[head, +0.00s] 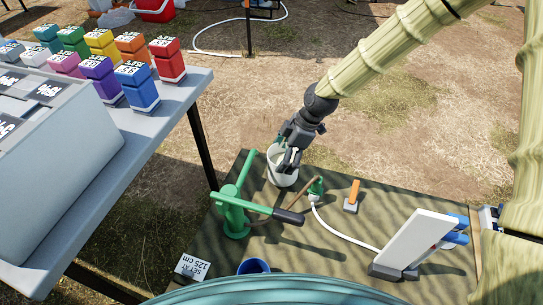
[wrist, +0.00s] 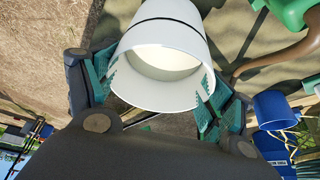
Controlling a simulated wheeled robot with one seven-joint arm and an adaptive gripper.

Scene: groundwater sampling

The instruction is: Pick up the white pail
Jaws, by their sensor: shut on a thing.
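The white pail (head: 282,177) stands at the back edge of the dark patterned mat (head: 330,228) in the head view. It looks upright, but I cannot tell whether its base touches the mat. My gripper (head: 289,162) reaches down over its rim from the upper right. In the wrist view the pail (wrist: 170,40) fills the upper middle, its open mouth towards the camera and a pale inside showing. The teal finger pads of my gripper (wrist: 158,92) press on both sides of its wall near the rim. The gripper hides part of the rim in the head view.
A green hand pump (head: 236,210) with a dark-gripped handle stands just in front of the pail. A white hose (head: 345,235), an orange-handled tool (head: 353,195), a white panel (head: 418,240) and a blue cup (head: 253,267) are on the mat. A table (head: 150,135) with coloured boxes is left.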

